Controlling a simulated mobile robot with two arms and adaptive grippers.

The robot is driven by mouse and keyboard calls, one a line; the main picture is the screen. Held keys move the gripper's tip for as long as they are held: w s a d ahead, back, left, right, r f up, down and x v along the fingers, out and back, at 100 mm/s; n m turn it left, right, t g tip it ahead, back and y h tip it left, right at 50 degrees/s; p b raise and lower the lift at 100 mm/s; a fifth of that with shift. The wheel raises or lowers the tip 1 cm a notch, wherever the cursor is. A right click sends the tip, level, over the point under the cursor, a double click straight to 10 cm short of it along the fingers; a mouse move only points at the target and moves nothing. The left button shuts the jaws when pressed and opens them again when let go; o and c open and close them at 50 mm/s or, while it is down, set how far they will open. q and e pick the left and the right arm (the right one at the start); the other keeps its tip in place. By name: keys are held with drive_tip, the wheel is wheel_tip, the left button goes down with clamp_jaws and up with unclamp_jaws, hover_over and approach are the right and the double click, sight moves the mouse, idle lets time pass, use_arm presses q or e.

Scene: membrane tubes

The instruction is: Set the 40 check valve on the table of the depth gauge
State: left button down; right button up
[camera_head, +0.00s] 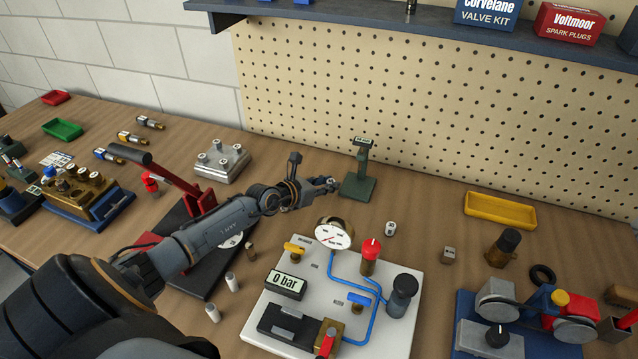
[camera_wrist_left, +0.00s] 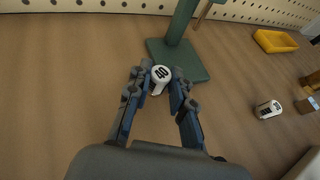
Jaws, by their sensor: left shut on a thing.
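My left gripper (camera_head: 326,186) reaches in beside the green depth gauge (camera_head: 358,185), close to the left of its base. In the left wrist view the gripper (camera_wrist_left: 160,84) is shut on a white check valve (camera_wrist_left: 161,74) marked 40. The marked top faces the camera. The valve is just in front of the depth gauge's green base (camera_wrist_left: 188,68); I cannot tell whether it overlaps or touches the base. The gauge stands upright with a small display on top. My right gripper is not in view.
Another small white cylinder stands on the bench (camera_head: 390,229), right of the gauge. A white test panel (camera_head: 400,330) with a dial and blue tubing lies in front. A red-handled press (camera_head: 185,183) is under my left arm. A yellow tray (camera_head: 500,211) sits at right, by the pegboard.

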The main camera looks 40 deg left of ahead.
sight(354, 188)
use_arm(q)
drive_tip(key=shift+w+d+f+p, duration=0.1)
drive_tip(key=shift+w+d, duration=0.75)
drive_tip(key=shift+w, duration=0.3)
drive_tip(key=shift+w+d+p, duration=0.1)
drive_tip(key=shift+w+d, duration=0.7)
drive_tip(key=shift+w, duration=0.35)
drive_tip(key=shift+w+d+f+p, duration=0.1)
drive_tip(key=shift+w+d, duration=0.75)
drive_tip(key=shift+w, duration=0.3)
drive_tip(key=c, duration=1.1)
unclamp_jaws()
drive_tip(key=v, duration=1.2)
drive_tip(key=shift+r, duration=0.15)
